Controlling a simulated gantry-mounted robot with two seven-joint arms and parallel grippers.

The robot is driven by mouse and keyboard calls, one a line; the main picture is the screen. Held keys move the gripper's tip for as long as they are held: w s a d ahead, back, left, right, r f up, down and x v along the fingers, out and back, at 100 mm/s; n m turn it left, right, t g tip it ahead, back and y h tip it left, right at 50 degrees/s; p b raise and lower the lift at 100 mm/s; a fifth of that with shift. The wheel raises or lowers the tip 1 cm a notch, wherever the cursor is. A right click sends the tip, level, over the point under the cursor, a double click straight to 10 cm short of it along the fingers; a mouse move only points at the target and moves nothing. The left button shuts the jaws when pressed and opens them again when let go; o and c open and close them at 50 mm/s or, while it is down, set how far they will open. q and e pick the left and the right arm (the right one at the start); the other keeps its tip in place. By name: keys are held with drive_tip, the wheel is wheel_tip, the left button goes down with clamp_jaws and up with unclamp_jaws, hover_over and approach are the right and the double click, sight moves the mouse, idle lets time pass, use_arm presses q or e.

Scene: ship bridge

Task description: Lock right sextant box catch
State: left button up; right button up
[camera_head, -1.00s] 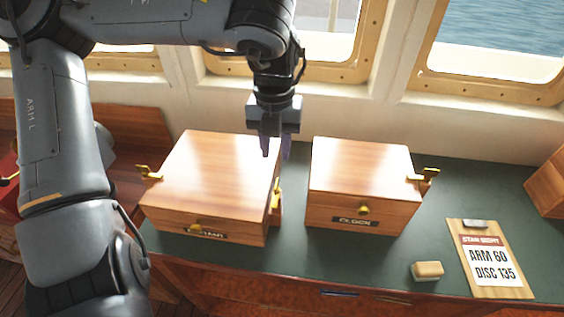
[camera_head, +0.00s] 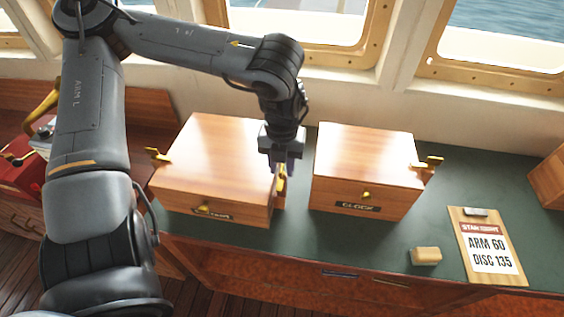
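The sextant box (camera_head: 215,155) is a closed wooden box on the green desk, left of centre, with a partly legible label on its front. Its right catch (camera_head: 281,184) is a brass piece on the right side, partly covered by my gripper. Whether the catch is locked cannot be told. Its left catch (camera_head: 157,155) is brass and sticks out from the left side. My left gripper (camera_head: 281,166) points down at the box's right edge, with dark purplish fingers right at the right catch. Whether they touch or grip it is unclear. My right gripper is not in view.
A wooden clock box (camera_head: 365,160) stands close on the right, leaving a narrow gap beside my gripper. A brass catch (camera_head: 428,164) sticks out on its right. A tan block (camera_head: 425,256) and a clipboard (camera_head: 487,245) lie further right on the green desk (camera_head: 460,190).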

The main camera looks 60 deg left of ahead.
use_arm(q)
drive_tip(key=shift+c, duration=0.4)
clamp_jaws()
